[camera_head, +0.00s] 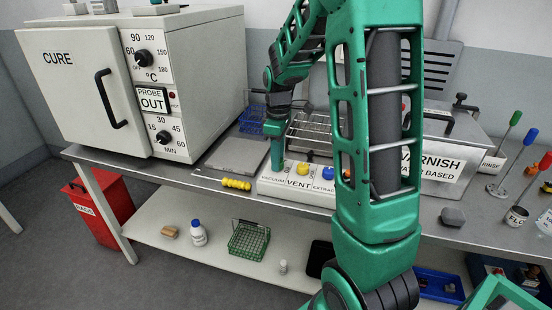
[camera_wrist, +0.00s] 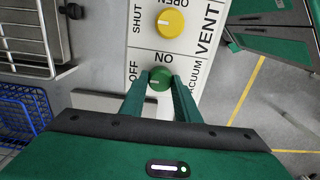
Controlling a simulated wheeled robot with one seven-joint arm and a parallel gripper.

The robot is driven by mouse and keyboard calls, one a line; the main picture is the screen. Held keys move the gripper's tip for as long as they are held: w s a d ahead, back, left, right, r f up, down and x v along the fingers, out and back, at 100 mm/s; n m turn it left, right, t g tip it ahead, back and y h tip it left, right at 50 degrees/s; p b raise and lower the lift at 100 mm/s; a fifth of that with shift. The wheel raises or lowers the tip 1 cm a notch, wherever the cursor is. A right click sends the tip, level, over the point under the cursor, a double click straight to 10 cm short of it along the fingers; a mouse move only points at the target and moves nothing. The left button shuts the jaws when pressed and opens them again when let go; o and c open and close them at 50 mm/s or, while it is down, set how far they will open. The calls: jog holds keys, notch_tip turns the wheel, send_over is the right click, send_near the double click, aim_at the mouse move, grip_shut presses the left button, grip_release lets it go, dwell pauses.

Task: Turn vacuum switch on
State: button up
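The vacuum switch is a green round knob (camera_wrist: 160,78) on a white panel, with the words OFF and ON beside it and VACUUM to its right in the wrist view. My gripper (camera_wrist: 160,84) points at it, with one green finger on each side of the knob. The fingertips are very close to the knob's sides; I cannot tell whether they press on it. The knob's exact pointer direction is too small to read surely. In the head view my gripper (camera_head: 275,158) comes down over the left end of the white panel (camera_head: 280,184), hiding the green knob.
A yellow VENT knob (camera_wrist: 170,23) sits beside the green one; a blue knob (camera_head: 328,173) is further right. A yellow ribbed piece (camera_head: 236,184) lies left of the panel. The cure oven (camera_head: 200,75), a blue basket (camera_head: 252,120) and a varnish tank (camera_head: 440,150) stand around.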

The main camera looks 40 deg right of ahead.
jog(key=shift+w+d+m, duration=0.1)
jog(key=shift+d+m, duration=0.05)
jog(key=shift+m, duration=0.25)
jog(key=m, duration=0.3)
jog(key=shift+m, duration=0.4)
jog(key=m, duration=0.4)
jog(key=shift+m, duration=0.3)
jog(key=m, duration=0.5)
jog(key=shift+r, duration=0.1)
jog(key=shift+w+m, duration=0.1)
jog(key=shift+m, duration=1.6)
jog(key=shift+a+m, duration=0.2)
jog(key=shift+m, duration=0.1)
jog(key=o, duration=1)
jog(key=shift+o, duration=0.2)
jog(key=shift+d, duration=0.1)
